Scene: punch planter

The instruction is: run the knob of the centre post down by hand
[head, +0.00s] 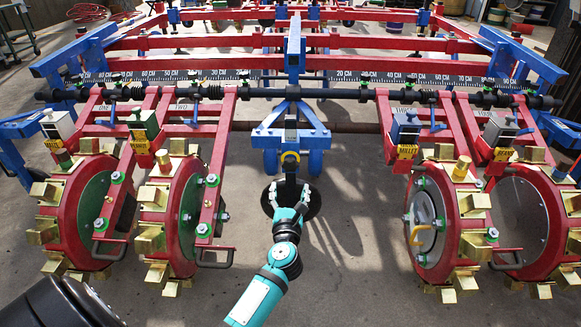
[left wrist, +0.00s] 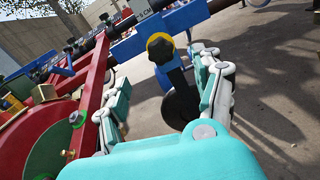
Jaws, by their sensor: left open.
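The centre post (head: 294,50) is a blue upright at the middle of the red frame. Low on its front sits a yellow and black knob (head: 290,157), which also shows in the left wrist view (left wrist: 160,47) as a dark hub with a yellow rim. A dark bar runs down from it to a black disc (head: 312,205) near the ground. My left gripper (head: 287,192) is open and empty, just in front of and below the knob. In the left wrist view its fingers (left wrist: 165,95) stand apart, with the bar and disc beyond them. My right gripper is out of view.
Red and green punch wheels (head: 85,205) with brass-coloured blocks stand on the left, and another pair (head: 435,220) on the right. A dark toolbar (head: 350,93) with a centimetre scale runs across.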

